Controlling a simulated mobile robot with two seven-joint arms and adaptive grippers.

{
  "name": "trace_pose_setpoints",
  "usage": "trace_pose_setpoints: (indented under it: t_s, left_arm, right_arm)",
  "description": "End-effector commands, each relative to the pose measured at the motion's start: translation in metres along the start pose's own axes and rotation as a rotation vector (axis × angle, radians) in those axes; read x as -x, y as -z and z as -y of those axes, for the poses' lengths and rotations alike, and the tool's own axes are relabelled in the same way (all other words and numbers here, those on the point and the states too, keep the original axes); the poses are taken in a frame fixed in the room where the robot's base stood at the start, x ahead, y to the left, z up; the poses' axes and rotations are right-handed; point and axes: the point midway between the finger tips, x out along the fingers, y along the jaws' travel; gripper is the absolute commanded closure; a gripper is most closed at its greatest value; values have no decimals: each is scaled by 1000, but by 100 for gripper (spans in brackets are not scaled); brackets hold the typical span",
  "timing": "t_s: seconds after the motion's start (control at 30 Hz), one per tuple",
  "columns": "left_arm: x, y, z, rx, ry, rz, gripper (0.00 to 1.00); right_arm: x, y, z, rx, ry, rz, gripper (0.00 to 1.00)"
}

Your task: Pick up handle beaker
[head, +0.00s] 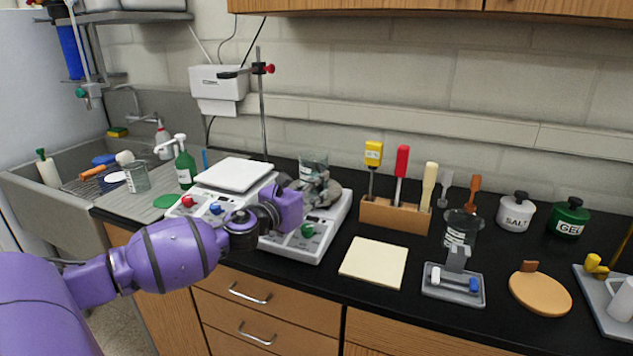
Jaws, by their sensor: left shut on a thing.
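A clear glass beaker (313,162), which I take to be the handle beaker, shows above and behind my left gripper (322,186), over the rear of the right-hand white hotplate unit (300,243). The purple wrist and grey fingers hide its lower part and any handle. My left gripper is shut on it. I cannot tell whether its base touches the plate. My right gripper is not in view.
A white-topped unit (236,175) and metal stand rod (262,110) are close by. A wooden tool rack (395,214), cream pad (374,261) and labelled beaker (462,228) stand to the right. The sink (48,208) is at left.

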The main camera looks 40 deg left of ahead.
Motion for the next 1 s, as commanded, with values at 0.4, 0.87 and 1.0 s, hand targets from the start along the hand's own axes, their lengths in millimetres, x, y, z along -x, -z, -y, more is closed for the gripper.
trace_pose_setpoints:
  t_s: [0.4,0.87,1.0]
  left_arm:
    - [0,-16,-1,-3,0,3,100]
    - [15,-63,18,-5,3,4,100]
    - [24,-78,28,-4,2,3,100]
  right_arm:
    - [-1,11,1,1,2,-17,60]
    - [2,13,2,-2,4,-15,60]
    - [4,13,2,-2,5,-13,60]
